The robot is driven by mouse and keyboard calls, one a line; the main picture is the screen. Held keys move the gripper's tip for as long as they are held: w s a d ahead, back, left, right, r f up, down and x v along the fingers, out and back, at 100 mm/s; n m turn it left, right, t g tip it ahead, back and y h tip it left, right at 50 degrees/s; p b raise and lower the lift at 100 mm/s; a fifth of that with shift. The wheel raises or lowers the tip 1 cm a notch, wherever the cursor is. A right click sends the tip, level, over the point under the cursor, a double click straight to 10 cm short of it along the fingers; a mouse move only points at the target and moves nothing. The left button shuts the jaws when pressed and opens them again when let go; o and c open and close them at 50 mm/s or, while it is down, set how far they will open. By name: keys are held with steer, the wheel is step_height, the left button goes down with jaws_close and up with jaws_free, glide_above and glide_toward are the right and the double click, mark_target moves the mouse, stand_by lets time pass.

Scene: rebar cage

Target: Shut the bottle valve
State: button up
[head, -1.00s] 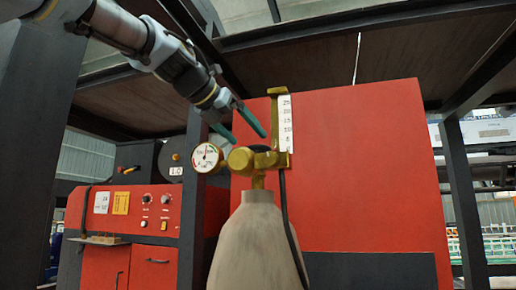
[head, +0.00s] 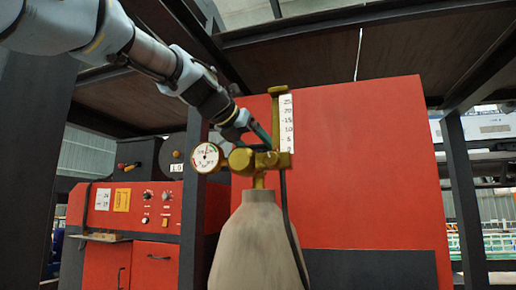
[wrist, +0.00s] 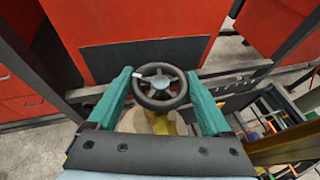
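The gas bottle (head: 255,245) is beige and stands upright, with a brass valve (head: 241,160) on its neck. A round white gauge (head: 206,157) sits left of the valve. The valve's black handwheel (wrist: 160,101) shows in the wrist view, with the bottle top partly hidden beneath it. My gripper (wrist: 160,77) is open, with one teal finger on each side of the handwheel. A narrow gap seems to remain at the sides; contact is hard to tell. In the head view my gripper (head: 260,134) is just above the valve and largely hides the handwheel.
A brass flow tube with a white scale (head: 286,122) rises right behind the valve, close to my fingers. A black hose (head: 288,225) hangs down the bottle. A red panel (head: 370,170) stands behind, and a red welding machine (head: 130,210) is at left.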

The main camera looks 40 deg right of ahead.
steer(key=c, duration=0.7)
steer(key=shift+c, duration=0.2)
steer(key=shift+m+g, duration=0.3)
steer(key=shift+g, duration=0.1)
